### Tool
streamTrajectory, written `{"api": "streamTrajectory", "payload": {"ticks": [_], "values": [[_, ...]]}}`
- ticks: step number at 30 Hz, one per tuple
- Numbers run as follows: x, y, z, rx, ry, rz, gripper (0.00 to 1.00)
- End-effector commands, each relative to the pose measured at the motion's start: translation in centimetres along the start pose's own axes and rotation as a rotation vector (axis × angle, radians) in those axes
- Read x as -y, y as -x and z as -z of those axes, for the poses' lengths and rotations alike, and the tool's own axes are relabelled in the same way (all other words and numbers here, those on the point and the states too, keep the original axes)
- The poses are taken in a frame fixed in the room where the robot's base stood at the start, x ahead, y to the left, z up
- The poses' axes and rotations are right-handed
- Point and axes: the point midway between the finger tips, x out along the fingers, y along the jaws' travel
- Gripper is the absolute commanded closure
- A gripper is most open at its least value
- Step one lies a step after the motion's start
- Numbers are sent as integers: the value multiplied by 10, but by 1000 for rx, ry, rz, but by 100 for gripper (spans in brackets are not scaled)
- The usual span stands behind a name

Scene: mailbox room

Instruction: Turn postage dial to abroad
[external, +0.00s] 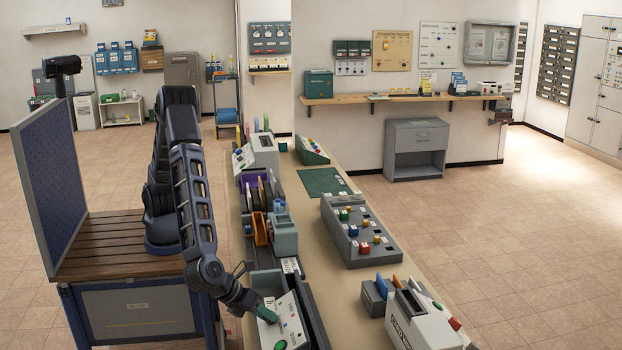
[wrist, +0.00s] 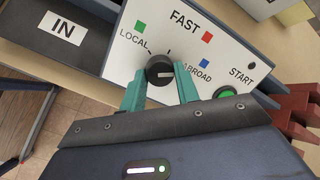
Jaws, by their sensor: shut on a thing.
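The postage dial (wrist: 159,71) is a round black knob on a white sloped panel (wrist: 120,72). Around it are the labels LOCAL with a green square, FAST with a red square and ABROAD with a blue square (wrist: 176,63). The knob's pale line lies roughly sideways, on the right part of the knob, towards the ABROAD side. My gripper (wrist: 160,82) has its two teal fingers shut on the knob, one on each side. In the external view my gripper (external: 266,311) reaches down onto the panel at the near end of the counter and hides the knob.
A green START button (wrist: 224,95) is right of the dial, close to my gripper's body. A dark IN tray (wrist: 62,28) lies left of the panel. The counter (external: 325,285) also carries a grey box with coloured knobs (external: 360,238) and a white machine (external: 420,322).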

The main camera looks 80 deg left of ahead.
Motion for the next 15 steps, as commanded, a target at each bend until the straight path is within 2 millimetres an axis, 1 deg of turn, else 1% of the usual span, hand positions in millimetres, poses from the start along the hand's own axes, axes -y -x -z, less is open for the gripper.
{"api": "streamTrajectory", "payload": {"ticks": [1,4,12,15], "values": [[0,-1,0,1,0,-1,67],[0,-1,0,1,0,-1,47],[0,0,0,0,1,0,47],[0,4,0,0,1,0,47]]}}
